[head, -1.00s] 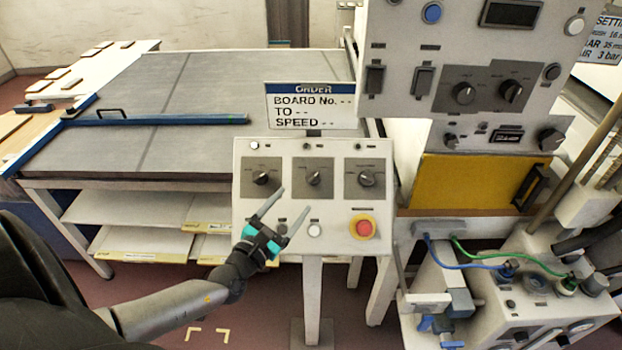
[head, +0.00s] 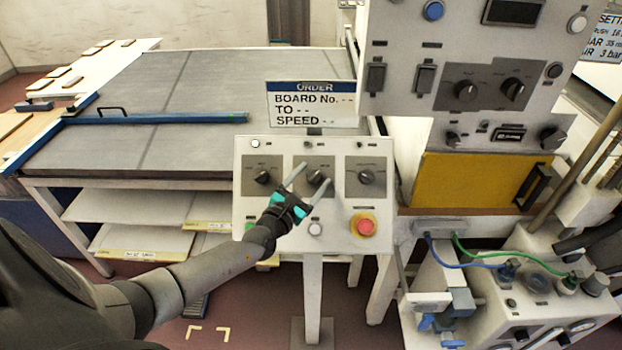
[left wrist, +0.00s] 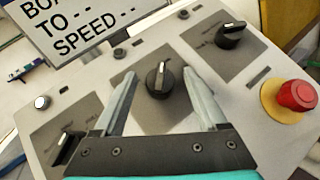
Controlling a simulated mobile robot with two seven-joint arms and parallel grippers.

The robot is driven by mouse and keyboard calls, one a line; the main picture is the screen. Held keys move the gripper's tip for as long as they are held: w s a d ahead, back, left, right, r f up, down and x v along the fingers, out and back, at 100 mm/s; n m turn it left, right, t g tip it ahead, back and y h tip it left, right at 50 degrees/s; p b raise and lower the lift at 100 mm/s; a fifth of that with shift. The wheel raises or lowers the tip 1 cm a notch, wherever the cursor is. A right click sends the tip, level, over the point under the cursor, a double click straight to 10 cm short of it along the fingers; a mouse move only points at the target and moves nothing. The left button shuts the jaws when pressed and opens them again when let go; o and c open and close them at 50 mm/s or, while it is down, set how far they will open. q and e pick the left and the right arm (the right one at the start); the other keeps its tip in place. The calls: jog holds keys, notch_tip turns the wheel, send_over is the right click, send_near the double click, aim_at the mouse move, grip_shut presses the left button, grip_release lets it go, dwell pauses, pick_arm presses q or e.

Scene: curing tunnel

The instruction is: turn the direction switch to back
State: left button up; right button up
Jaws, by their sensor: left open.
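The control panel (head: 345,215) carries three black rotary knobs in a row on grey plates: a left knob (head: 263,177), a middle knob (head: 316,178) and a right knob (head: 366,177). Their labels are too small to read, so I cannot tell which is the direction switch. My left gripper (head: 315,172) is open and empty in front of the middle knob. In the left wrist view the middle knob (left wrist: 160,82) lies between the two spread fingers, its white mark pointing up. I cannot tell whether the fingertips reach around it. My right gripper is not in view.
A red button (head: 365,227) on a yellow base sits at the panel's lower right, and a white button (head: 315,229) below the gripper. An order sign (head: 312,104) stands behind the panel. A larger panel (head: 410,60) overhangs at upper right.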

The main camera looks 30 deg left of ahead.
pick_arm(q)
jog(key=shift+c, duration=0.4)
grip_shut()
